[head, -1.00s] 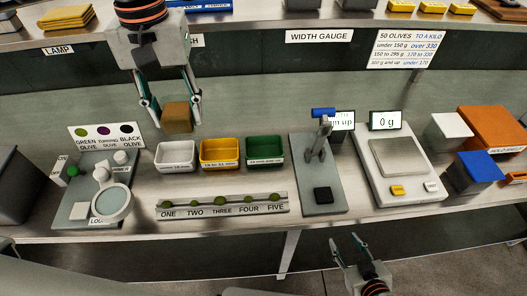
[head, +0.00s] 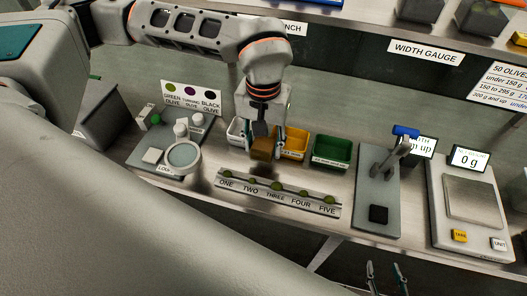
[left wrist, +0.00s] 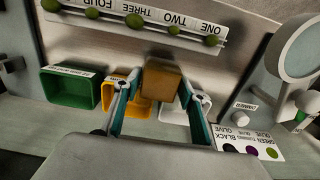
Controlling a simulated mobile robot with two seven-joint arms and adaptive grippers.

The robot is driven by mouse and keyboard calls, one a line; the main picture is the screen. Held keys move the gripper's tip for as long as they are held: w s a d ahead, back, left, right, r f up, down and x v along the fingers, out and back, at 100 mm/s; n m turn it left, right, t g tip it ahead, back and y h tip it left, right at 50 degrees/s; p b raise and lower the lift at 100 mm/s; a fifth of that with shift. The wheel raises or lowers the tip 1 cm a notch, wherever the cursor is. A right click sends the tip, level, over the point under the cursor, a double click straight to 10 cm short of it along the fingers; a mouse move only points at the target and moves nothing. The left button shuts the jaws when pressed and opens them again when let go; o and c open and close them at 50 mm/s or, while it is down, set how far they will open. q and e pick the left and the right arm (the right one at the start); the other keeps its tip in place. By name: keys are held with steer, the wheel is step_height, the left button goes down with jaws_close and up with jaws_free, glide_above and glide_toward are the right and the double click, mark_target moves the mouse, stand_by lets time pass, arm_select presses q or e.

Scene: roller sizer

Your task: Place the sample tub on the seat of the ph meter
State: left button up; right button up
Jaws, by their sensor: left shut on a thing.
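My left gripper (head: 264,134) is shut on a brown box-shaped thing (head: 262,149), which I take for the sample tub. It hangs in front of the white and yellow bins in the head view. The left wrist view shows the brown tub (left wrist: 160,79) between the two fingertips.
White (head: 235,131), yellow (head: 293,146) and green (head: 331,151) bins stand behind a numbered olive rack (head: 278,193). A scale (head: 470,205) reading 0 g stands right of the pH meter. A device with a round lens (head: 183,156) is at left. The shelf overhangs the back.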

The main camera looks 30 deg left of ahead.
mark_target(264, 155)
arm_select(q)
steer(key=shift+f, duration=1.95)
steer(key=shift+f, duration=0.1)
steer(key=shift+f, duration=0.15)
steer(key=o, duration=1.2)
